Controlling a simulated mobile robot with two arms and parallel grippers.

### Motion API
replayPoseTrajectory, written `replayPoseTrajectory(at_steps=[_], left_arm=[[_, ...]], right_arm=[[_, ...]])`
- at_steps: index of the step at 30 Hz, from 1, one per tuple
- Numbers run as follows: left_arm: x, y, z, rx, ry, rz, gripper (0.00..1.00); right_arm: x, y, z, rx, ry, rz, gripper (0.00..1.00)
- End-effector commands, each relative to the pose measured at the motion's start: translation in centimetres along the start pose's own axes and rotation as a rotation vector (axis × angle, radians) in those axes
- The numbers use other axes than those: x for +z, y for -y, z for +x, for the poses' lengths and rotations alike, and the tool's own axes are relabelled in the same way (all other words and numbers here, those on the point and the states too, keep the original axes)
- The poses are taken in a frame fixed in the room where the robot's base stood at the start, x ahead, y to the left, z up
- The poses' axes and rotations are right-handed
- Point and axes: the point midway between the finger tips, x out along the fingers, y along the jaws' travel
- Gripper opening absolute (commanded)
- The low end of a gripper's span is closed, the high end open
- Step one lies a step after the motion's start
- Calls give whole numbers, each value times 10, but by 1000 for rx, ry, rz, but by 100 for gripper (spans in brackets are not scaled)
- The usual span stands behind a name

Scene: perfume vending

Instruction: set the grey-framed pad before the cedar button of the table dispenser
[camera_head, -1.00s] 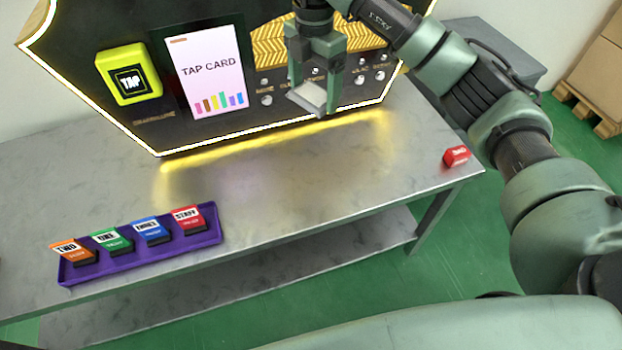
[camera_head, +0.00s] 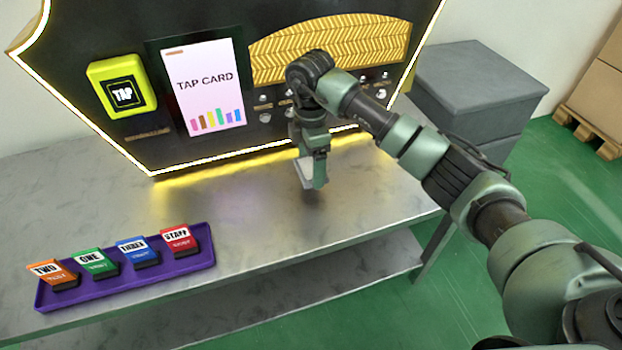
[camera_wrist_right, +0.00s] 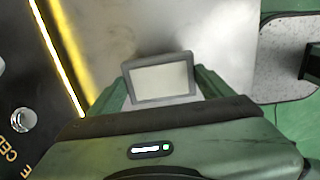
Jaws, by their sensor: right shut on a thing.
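The grey-framed pad (camera_wrist_right: 160,82) has a pale face and sits between the fingers of my right gripper (camera_wrist_right: 160,88) in the wrist view. In the head view, my right gripper (camera_head: 313,170) is shut on the pad (camera_head: 304,172), low in front of the dispenser (camera_head: 140,150); I cannot tell whether the pad touches the table. In the wrist view, a round silver button (camera_wrist_right: 23,120) is at the left, beside partly cut lettering that begins "CE". In the head view, my arm hides part of the button rows. My left gripper is not in view.
A purple tray (camera_head: 125,288) with several coloured cards stands at the table's front left. The grey table (camera_head: 255,215) is bare between tray and gripper. A yellow TAP reader (camera_head: 122,86) and a TAP CARD screen (camera_head: 205,85) are on the dispenser. Grey boxes (camera_head: 470,85) stand behind right.

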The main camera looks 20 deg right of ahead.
Motion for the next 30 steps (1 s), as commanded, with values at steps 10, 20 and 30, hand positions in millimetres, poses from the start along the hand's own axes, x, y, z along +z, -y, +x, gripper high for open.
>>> replayPoseTrajectory(at_steps=[10, 20, 30], left_arm=[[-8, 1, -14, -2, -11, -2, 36], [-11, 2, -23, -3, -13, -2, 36], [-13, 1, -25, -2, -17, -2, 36]], right_arm=[[0, 0, 37, -2, 0, -1, 42], [0, 0, 50, 1, 0, 0, 42], [0, 0, 53, 1, 0, 0, 100]])
